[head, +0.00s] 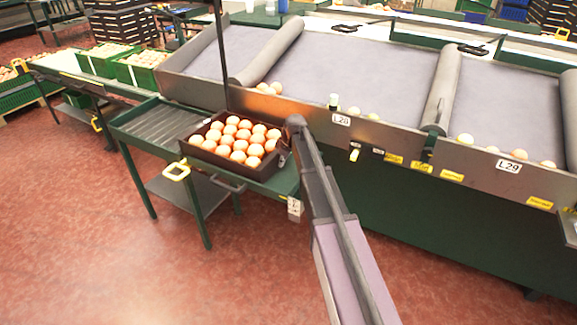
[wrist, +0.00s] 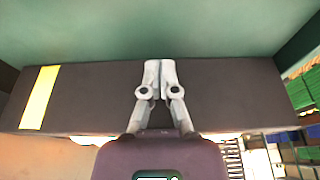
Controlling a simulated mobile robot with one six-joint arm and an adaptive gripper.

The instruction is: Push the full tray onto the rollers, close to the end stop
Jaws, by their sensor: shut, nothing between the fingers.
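The full tray (head: 213,158) is dark brown and holds several orange fruits in rows. It sits on the right part of a green roller stand. The bare grey rollers (head: 165,127) show to its left, and a raised green edge closes their far left end. My gripper is at the right side of the tray in the head view, its fingertips mostly hidden by my arm. Contact cannot be told.
A sorting line with a metal front wall (head: 385,137) runs behind and right of the tray, with a few fruits along it. Green crates (head: 140,68) stand far left. The red floor in front is clear.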

